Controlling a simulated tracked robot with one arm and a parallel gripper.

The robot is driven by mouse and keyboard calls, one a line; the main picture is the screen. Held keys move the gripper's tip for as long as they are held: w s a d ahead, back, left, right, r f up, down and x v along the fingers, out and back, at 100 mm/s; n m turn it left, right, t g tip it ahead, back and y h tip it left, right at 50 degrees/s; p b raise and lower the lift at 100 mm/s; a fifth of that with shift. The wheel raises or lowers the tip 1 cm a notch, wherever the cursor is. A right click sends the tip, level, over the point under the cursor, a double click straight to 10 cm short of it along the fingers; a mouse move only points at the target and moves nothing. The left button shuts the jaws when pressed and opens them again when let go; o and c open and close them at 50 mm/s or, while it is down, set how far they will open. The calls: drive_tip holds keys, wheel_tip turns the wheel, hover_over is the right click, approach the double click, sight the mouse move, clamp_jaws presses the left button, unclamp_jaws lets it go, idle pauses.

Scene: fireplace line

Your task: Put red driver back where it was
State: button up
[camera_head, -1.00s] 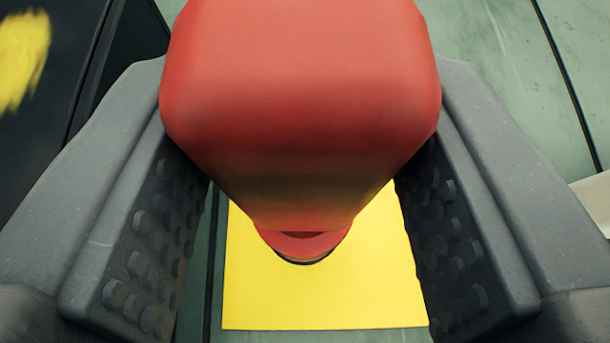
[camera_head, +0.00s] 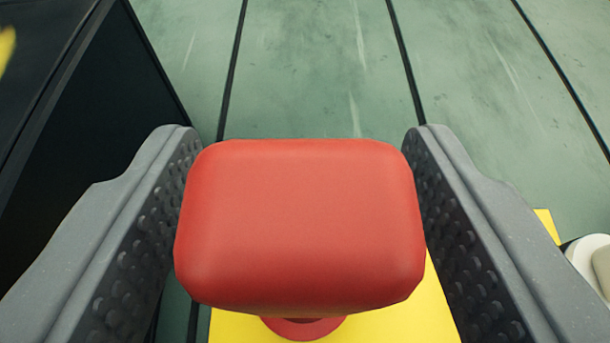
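The red driver (camera_head: 300,225) stands between the fingers of my gripper (camera_head: 305,135), in the middle of the view. Its broad, rounded red top faces me, and a round red part shows below it over a yellow patch (camera_head: 400,325). My gripper is open, with one grey, studded finger on each side of the driver. Narrow gaps show between the fingers and the lower sides of the driver. The driver's lower end is mostly hidden by its own top, so its contact with the yellow patch cannot be told.
The green surface (camera_head: 310,70) with dark seams is clear beyond the driver. A dark, box-like thing (camera_head: 90,110) stands at the left, with a bit of yellow at the picture's edge. A whitish rounded object (camera_head: 590,258) is partly in view at the right, near another yellow edge.

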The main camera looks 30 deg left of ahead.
drive_tip(key=shift+r, duration=0.15)
drive_tip(key=p+v, duration=0.1)
drive_tip(key=v, duration=1.1)
